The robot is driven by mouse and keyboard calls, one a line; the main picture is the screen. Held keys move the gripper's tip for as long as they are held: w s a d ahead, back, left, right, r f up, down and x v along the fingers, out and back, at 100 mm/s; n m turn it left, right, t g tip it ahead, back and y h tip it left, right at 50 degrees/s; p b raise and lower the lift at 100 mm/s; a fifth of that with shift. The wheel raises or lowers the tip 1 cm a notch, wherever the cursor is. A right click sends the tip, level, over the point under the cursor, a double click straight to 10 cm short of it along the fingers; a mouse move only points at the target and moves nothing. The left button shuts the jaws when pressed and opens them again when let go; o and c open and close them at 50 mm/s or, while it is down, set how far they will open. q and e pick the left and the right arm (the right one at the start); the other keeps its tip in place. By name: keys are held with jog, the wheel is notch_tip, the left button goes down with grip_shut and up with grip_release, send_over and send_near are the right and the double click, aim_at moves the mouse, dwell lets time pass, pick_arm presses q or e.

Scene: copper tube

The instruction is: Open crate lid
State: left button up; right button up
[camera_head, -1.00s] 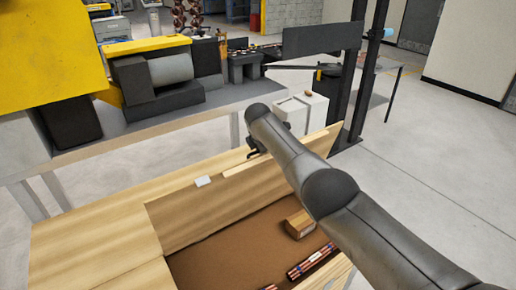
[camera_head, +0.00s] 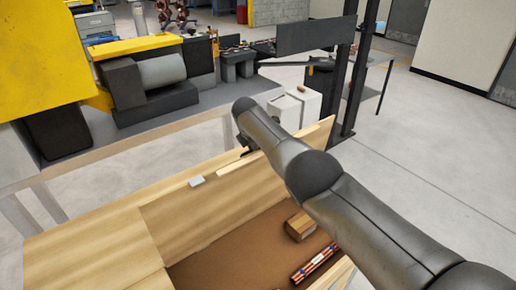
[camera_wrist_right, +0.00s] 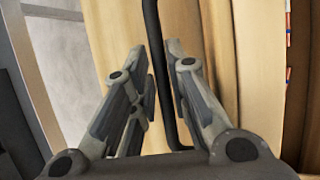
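The pale wooden crate (camera_head: 75,245) stands in the lower part of the head view, its brown interior (camera_head: 225,262) uncovered. The crate lid (camera_head: 240,195) is raised along the far side of the interior, with a small white plate (camera_head: 196,181) near its upper edge. My right arm reaches over the crate, and my right gripper (camera_head: 245,146) is at the raised lid's upper edge, mostly hidden. In the right wrist view, a black bar handle (camera_wrist_right: 152,20) runs between the fingers of my right gripper (camera_wrist_right: 158,52). Whether they clamp it is unclear. My left gripper is not shown.
Behind stands a grey bench (camera_head: 100,145) with yellow and dark machinery. A white container (camera_head: 295,108) and black posts (camera_head: 360,70) stand beyond the lid. Open floor lies right.

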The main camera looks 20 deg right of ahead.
jog(key=o, duration=0.3)
jog(key=shift+w+a+f, duration=0.1)
jog(key=shift+w, duration=0.1)
jog(key=shift+s, duration=0.15)
jog(key=shift+r, duration=0.25)
